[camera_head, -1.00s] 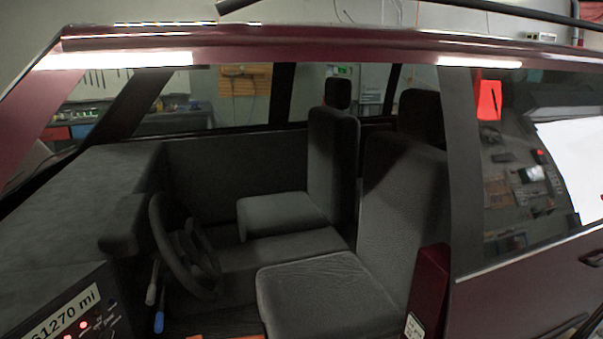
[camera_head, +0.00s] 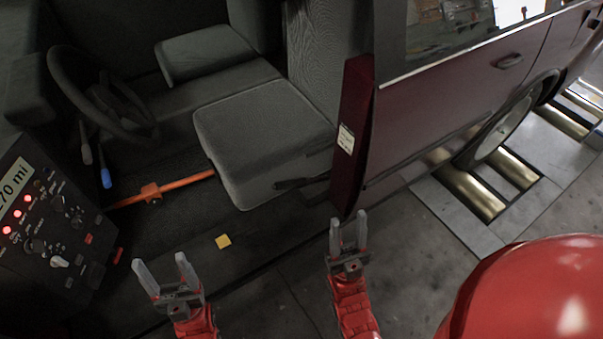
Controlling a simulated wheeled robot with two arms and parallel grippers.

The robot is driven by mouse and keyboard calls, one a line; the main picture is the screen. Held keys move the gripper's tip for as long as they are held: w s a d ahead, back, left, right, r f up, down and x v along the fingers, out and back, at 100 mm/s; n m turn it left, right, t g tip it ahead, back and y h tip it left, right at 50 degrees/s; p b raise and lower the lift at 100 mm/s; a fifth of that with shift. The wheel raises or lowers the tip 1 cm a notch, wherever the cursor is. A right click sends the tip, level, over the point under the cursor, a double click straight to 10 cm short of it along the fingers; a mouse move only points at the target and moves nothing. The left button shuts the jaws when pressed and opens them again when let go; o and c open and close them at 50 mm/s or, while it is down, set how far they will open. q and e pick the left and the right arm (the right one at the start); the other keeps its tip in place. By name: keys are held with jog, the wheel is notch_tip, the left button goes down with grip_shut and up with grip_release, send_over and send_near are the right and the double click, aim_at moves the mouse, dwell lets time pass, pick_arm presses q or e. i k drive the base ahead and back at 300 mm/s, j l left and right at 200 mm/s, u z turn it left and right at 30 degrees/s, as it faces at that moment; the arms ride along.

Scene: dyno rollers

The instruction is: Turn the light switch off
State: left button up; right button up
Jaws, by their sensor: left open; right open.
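A dark control panel (camera_head: 45,222) stands at the left, with red lit lamps, several knobs and switches, and a display reading "70 mi". One white-tipped knob or switch (camera_head: 59,261) sits low on its face. I cannot tell which control is the light switch. My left gripper (camera_head: 160,272) is open and empty, to the right of the panel and apart from it. My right gripper (camera_head: 348,233) is open and empty in front of the car's door sill.
The maroon car's cab is open, with a steering wheel (camera_head: 103,93), a grey seat (camera_head: 262,140), a blue-tipped lever (camera_head: 106,178) and an orange bar (camera_head: 160,190). Rollers (camera_head: 472,192) sit by the rear wheel. Concrete floor (camera_head: 425,270) is clear at the right.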

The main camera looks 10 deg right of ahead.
aim_at(58, 205)
jog(key=l+u, duration=0.1)
jog(key=u, duration=0.3)
jog(key=i+l+u, duration=0.1)
jog(key=u, duration=0.3)
jog(key=l+u, duration=0.2)
jog(key=u, duration=0.2)
jog(key=l+u, duration=0.15)
jog(key=u, duration=0.25)
jog(key=l+u, duration=0.35)
jog(key=k+l+u, duration=0.2)
jog(key=u, duration=0.2)
jog(key=l, duration=0.15)
